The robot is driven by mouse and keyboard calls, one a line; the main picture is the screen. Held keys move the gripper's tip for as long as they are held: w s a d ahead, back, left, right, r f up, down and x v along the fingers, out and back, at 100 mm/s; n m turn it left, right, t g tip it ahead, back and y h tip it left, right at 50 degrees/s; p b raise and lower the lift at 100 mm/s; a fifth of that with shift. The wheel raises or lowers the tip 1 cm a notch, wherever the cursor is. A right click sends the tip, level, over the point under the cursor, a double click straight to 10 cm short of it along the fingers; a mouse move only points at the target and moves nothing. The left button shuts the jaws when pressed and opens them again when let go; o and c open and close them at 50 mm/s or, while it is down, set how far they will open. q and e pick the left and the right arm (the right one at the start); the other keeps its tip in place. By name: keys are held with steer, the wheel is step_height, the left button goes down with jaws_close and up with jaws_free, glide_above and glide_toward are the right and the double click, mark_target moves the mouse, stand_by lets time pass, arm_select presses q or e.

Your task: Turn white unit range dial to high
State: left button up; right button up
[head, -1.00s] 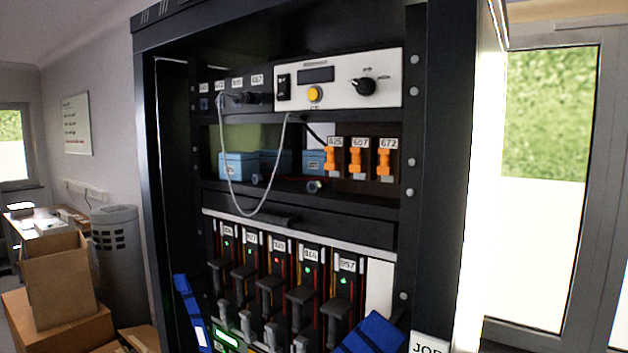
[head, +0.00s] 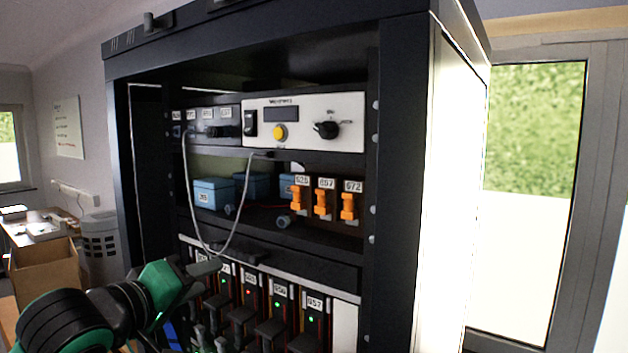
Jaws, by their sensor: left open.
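The white unit (head: 300,121) sits on the upper shelf of the black rack. It has a dark display, a black switch, a yellow button (head: 280,132) and a black range dial (head: 326,130) at its right. Small labels stand above and to the right of the dial; the dial's exact setting is too small to tell. My left gripper (head: 207,272) is in the lower left, in front of the rack, below and left of the white unit. It is open and apart from the dial. My right gripper is not in view.
A pale cable (head: 190,210) hangs in a loop from the upper shelf, close above my left gripper. Blue boxes (head: 213,193) and orange-handled units (head: 323,204) fill the middle shelf. Labelled modules (head: 280,305) stand below. A cardboard box (head: 45,270) is at far left.

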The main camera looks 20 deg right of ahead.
arm_select(q)
steer(key=s+d+r+m+h, duration=0.1)
steer(key=s+d+r, duration=0.1)
steer(key=s+r, duration=0.45)
steer(key=s+d+r+h, duration=0.1)
steer(key=s+r, duration=0.3)
steer(key=r, duration=0.5)
steer(key=g+h+p, duration=0.1)
glide_toward(318, 131)
steer(key=p+x, duration=0.3)
steer(key=x, duration=0.1)
steer(key=p+x, duration=0.4)
steer(key=shift+w+r, duration=0.1)
steer(key=shift+r, duration=0.15)
steer(key=shift+w+d+f+p, duration=0.15)
steer(key=shift+w+d+p, duration=0.15)
steer(key=shift+d, duration=0.15)
jaws_close()
